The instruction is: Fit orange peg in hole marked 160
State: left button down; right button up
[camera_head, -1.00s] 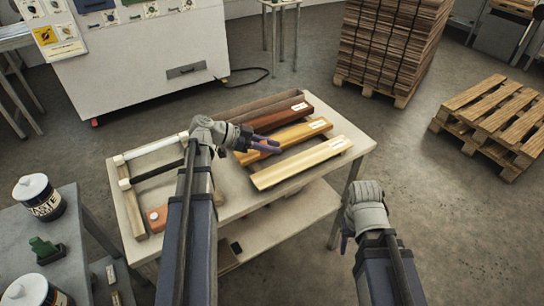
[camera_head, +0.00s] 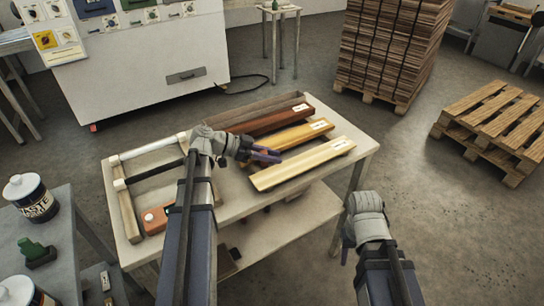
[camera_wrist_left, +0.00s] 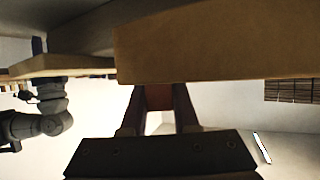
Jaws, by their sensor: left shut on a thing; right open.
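My left gripper (camera_head: 266,156) is over the table (camera_head: 232,205), with its fingertips at the orange-yellow board (camera_head: 300,134). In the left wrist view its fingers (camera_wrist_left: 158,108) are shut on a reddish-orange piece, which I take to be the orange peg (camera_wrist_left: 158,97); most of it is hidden. A tan wooden edge (camera_wrist_left: 215,50) fills the top of that view, just beyond the fingers. A dark red board (camera_head: 258,122) and a pale board (camera_head: 302,165) lie beside the orange-yellow one. Their white labels are too small to read, and no hole shows. My right gripper (camera_head: 347,250) is open, off the table's right side.
A wooden frame with white and black bars (camera_head: 153,147) lies on the table's left, with an orange-brown block (camera_head: 158,219) at its near end. A side table with cans (camera_head: 32,198) stands at left. A pallet (camera_head: 495,125) and stacked sheets (camera_head: 392,45) stand behind right.

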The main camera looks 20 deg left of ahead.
pick_arm(q)
jog(key=c, duration=0.7)
grip_release()
jog(key=shift+s+f, duration=0.1)
jog(key=shift+f, duration=0.15)
jog(key=shift+r, duration=0.1)
